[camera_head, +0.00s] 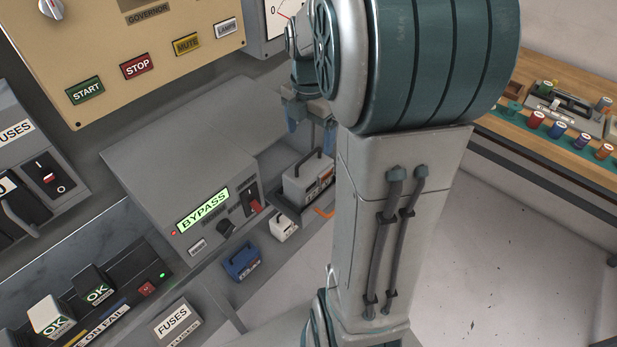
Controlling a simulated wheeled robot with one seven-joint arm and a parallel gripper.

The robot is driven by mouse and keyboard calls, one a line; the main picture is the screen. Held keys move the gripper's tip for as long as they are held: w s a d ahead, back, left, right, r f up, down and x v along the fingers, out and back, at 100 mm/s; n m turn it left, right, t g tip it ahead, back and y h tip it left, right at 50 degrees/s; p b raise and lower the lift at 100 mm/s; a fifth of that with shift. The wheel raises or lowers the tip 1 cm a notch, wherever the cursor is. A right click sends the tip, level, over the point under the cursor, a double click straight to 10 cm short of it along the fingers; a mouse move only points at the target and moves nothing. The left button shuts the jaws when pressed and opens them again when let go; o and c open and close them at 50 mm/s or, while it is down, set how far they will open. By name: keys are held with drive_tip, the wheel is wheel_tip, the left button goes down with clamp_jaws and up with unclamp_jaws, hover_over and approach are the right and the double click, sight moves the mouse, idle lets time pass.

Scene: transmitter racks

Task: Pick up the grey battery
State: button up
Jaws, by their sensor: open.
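A grey battery (304,186) with a dark carrying handle on top stands upright in a low dark tray on the shelf, right of the BYPASS unit. Its right part is partly hidden by my arm. My gripper (310,132) points down above and behind the battery's handle in the picture. Its two blue fingertips are apart, with nothing visible between them. It does not appear to touch the battery.
A small white block (283,228) and a blue block (241,262) sit left of the battery. The grey BYPASS unit (180,165) stands left. A wooden bench (560,85) with spools is at right. The floor (510,260) is clear.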

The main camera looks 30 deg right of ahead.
sight(308, 157)
wheel_tip(308, 157, down, 9)
drive_tip(key=shift+a+r, duration=0.1)
drive_tip(key=shift+a, duration=0.05)
drive_tip(key=c, duration=1.8)
drive_tip(key=shift+r, duration=0.1)
clamp_jaws()
